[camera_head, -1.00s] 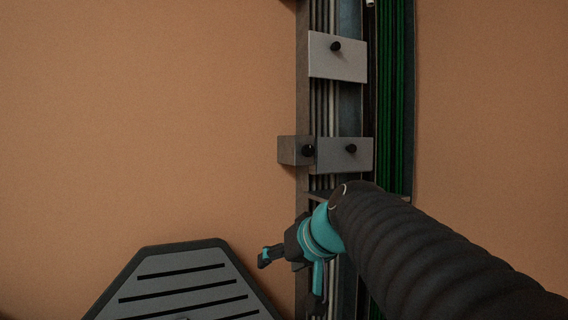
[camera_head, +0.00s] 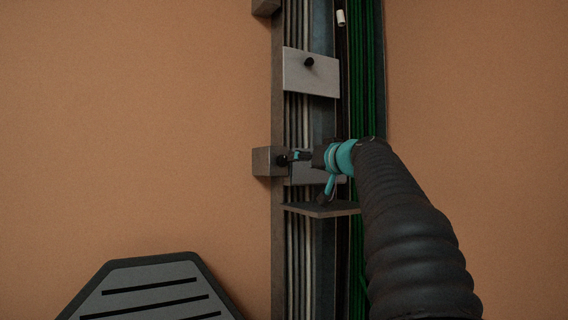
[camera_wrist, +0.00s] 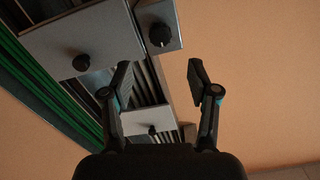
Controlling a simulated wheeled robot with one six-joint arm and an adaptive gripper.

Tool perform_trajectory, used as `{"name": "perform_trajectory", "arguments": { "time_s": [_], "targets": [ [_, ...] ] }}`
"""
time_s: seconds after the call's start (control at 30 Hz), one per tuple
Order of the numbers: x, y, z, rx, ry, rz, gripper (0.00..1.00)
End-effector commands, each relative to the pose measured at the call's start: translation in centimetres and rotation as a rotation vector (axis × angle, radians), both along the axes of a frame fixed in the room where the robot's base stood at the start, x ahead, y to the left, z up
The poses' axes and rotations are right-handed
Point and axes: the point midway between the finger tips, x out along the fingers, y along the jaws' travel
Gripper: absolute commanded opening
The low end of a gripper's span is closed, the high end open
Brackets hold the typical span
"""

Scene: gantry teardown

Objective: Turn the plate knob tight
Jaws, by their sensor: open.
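A grey block (camera_head: 264,161) with a black knob (camera_head: 282,161) sits on the left edge of the upright rail. A metal plate (camera_head: 304,174) beside it is partly hidden by my gripper (camera_head: 296,156), which hides its knob. In the wrist view, the block's knob (camera_wrist: 160,34) lies ahead of my open, empty gripper (camera_wrist: 157,68). A large plate (camera_wrist: 110,28) with a black knob (camera_wrist: 81,62) is to the left, and a smaller-looking plate (camera_wrist: 140,119) with a knob (camera_wrist: 153,130) shows between the fingers. The fingers look apart from every knob.
Another plate (camera_head: 322,82) with a knob (camera_head: 309,62) is higher on the rail. A dark flat shelf (camera_head: 322,210) juts out below my gripper. Green cables (camera_head: 368,80) run along the right. A slotted dark panel (camera_head: 150,289) is at lower left. Bare tan surface lies either side.

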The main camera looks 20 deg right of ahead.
Motion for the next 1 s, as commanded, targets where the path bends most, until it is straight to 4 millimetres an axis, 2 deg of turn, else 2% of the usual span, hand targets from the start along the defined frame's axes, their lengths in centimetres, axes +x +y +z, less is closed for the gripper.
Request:
{"name": "perform_trajectory", "arguments": {
  "time_s": [0.03, 0.2, 0.53, 0.7, 1.0],
  "targets": [
    [1.2, 0.1, -0.1, 0.001, 0.001, 0.003, 0.60],
    [4.2, 0.4, -0.1, 0.000, 0.002, 0.002, 0.60],
    [8.6, 0.7, 0.0, 0.001, 0.002, 0.001, 0.60],
    [9.6, 0.8, 0.0, 0.001, 0.000, 0.000, 0.60],
    [9.9, 0.8, 0.0, 0.000, 0.000, -0.001, 0.60]
  ]
}}
